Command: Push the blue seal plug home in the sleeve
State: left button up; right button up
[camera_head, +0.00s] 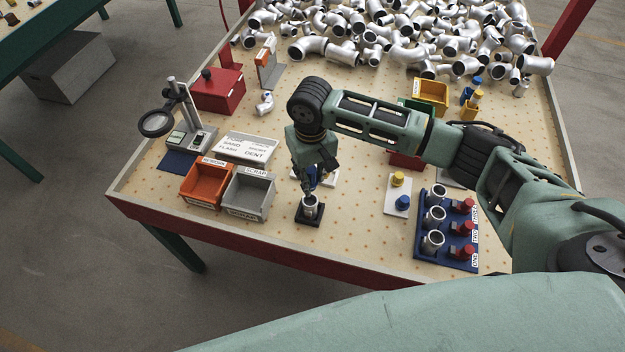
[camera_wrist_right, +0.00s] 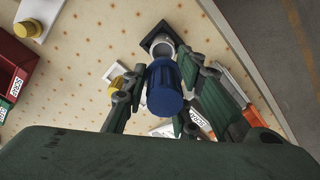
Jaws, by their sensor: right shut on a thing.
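The blue seal plug (camera_wrist_right: 165,88) is between the fingers of my right gripper (camera_wrist_right: 158,82) in the right wrist view. The gripper is shut on it. In the head view my right gripper (camera_head: 311,188) points down over the sleeve (camera_head: 309,208), a short grey metal tube standing upright on a black square base (camera_head: 309,222). The sleeve also shows beyond the plug in the right wrist view (camera_wrist_right: 160,40). The plug's far end lies at the sleeve's mouth; I cannot tell how deep it sits. My left gripper is not in view.
An orange bin (camera_head: 205,187) and a grey scrap bin (camera_head: 249,196) stand left of the sleeve. Pipe elbows (camera_head: 395,45) fill the back.

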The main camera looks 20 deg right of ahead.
jog(key=shift+w+f, duration=0.1)
jog(key=shift+w, duration=0.15)
jog(key=shift+s+r+p, duration=0.2)
jog(key=shift+p, duration=0.35)
jog(key=shift+f, duration=0.25)
jog(key=shift+f+b, duration=1.1)
jog(key=shift+f, duration=1.6)
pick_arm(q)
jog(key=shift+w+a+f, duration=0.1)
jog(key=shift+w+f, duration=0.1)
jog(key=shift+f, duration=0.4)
pick_arm(e)
jog(key=shift+f, duration=0.15)
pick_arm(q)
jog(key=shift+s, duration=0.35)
pick_arm(e)
jog(key=shift+w, duration=0.1)
jog(key=shift+f, duration=1.45)
jog(key=o, duration=1.1)
jog(key=shift+f, duration=0.1)
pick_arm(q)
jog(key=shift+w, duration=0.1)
